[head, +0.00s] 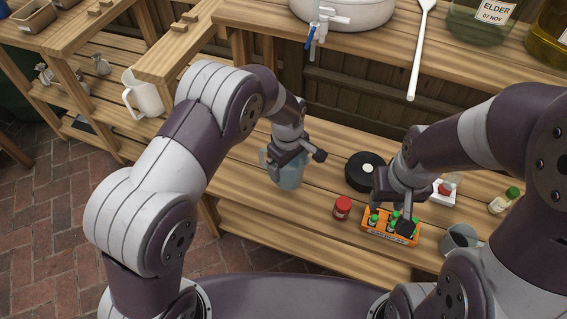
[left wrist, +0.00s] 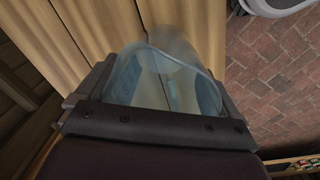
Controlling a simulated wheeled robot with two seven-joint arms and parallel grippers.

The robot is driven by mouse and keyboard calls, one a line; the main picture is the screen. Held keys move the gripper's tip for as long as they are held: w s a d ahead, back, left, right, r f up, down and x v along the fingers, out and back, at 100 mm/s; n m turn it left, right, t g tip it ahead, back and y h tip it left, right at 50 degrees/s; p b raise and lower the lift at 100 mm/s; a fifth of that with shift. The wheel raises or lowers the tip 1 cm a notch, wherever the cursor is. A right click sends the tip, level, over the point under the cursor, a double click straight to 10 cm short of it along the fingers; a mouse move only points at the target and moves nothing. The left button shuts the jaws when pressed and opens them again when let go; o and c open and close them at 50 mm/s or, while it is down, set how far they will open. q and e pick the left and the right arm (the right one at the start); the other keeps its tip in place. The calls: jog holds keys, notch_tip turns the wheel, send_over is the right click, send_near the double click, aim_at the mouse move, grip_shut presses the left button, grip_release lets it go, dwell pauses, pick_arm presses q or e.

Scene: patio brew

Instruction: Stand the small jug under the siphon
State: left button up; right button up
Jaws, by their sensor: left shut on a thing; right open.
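The small jug (head: 289,176) is clear and bluish, and stands upright at the lower bench, partly hidden by my gripper. My left gripper (head: 285,158) is shut on it. The jug (left wrist: 168,78) fills the space between the fingers in the left wrist view. The siphon, with a white tap body and blue lever (head: 311,38), hangs at the front of a white tub (head: 345,12) on the upper shelf, behind and above the jug. My right gripper (head: 394,212) is open over an orange crate of green-capped bottles (head: 375,234).
A red-lidded jar (head: 342,208), a black round lid-like disc (head: 365,172), a grey cup (head: 460,238) and a green-capped bottle (head: 504,200) stand on the lower bench (head: 240,165). A larger white jug (head: 143,95) stands at the left. A white spoon (head: 418,60) overhangs the upper shelf.

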pick_arm(q)
jog(key=w+f+b, duration=0.2)
jog(key=f, duration=0.1)
jog(key=shift+w+d+b, duration=0.2)
jog(key=shift+d+b, duration=0.1)
jog(key=w+d, duration=0.1)
jog(key=w, duration=0.1)
jog(key=w+d, duration=0.1)
jog(key=w, duration=0.5)
jog(key=shift+w+d, duration=0.25)
jog(key=shift+d, duration=0.15)
jog(key=w+p, duration=0.1)
jog(key=p, duration=0.2)
jog(key=w+p, duration=0.1)
jog(key=p, duration=0.2)
jog(key=shift+d+r, duration=0.35)
jog(key=shift+w+f+p, duration=0.15)
jog(key=shift+f+p, duration=0.2)
jog(key=shift+p, duration=0.35)
jog(key=shift+f, duration=0.2)
jog(key=shift+f+b, duration=0.2)
jog(key=shift+b, duration=0.25)
